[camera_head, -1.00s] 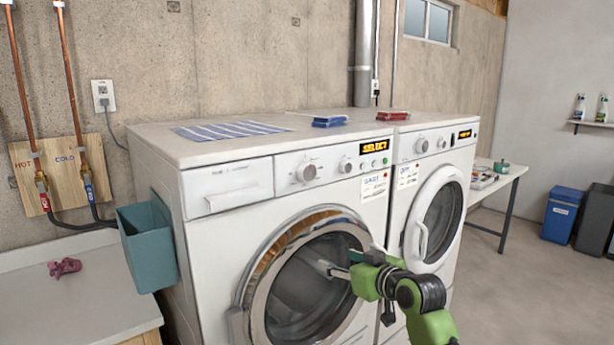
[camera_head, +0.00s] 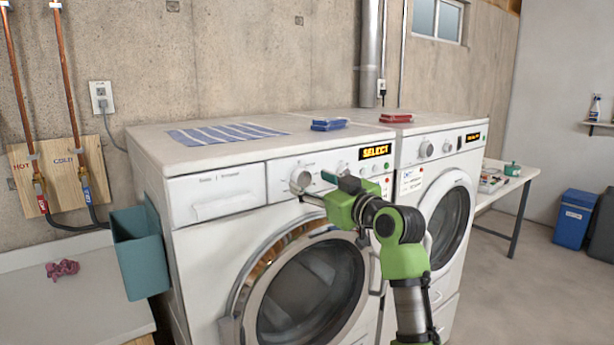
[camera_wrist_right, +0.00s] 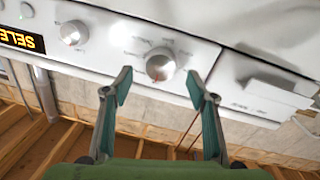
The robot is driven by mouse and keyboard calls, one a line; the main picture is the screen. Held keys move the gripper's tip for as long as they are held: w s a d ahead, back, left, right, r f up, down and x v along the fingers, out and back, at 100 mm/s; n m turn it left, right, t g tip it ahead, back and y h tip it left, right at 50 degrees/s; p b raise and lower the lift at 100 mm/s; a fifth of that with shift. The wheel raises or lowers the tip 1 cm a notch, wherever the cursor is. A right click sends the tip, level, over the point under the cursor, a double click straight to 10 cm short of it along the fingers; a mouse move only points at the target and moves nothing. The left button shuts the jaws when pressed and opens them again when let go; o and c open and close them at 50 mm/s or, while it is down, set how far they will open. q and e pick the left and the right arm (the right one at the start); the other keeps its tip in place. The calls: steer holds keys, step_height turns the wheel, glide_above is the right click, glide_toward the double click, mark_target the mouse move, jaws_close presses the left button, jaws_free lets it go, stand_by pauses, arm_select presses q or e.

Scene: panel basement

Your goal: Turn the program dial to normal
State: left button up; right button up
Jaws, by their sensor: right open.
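The front-left washer (camera_head: 190,212) has a large round silver dial (camera_head: 301,177) on its panel, right of the drawer. Its label print is too small to read. The lit display (camera_head: 375,151) reads SELECT. My right gripper (camera_head: 316,187) is open, its fingers pointing at the large dial. In the right wrist view, the dial (camera_wrist_right: 160,65) lies ahead, centred between the fingertips (camera_wrist_right: 158,88). The fingers look apart from it. A faint reddish mark shows on its face. A smaller knob (camera_wrist_right: 72,33) sits between the dial and the display. My left gripper is not in view.
A second machine (camera_head: 450,180) stands right of the washer. Striped cloth (camera_head: 225,134), a blue stack (camera_head: 328,125) and a red stack (camera_head: 395,117) lie on top. A teal bin (camera_head: 140,255) hangs on the washer's left side. The round door (camera_head: 310,290) is below my arm.

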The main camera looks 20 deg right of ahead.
mark_target(302, 179)
steer(key=shift+x, duration=1.05)
steer(key=shift+w+a, duration=0.15)
steer(key=shift+w, duration=0.25)
steer(key=c, duration=1.1)
steer(key=shift+p, duration=0.3)
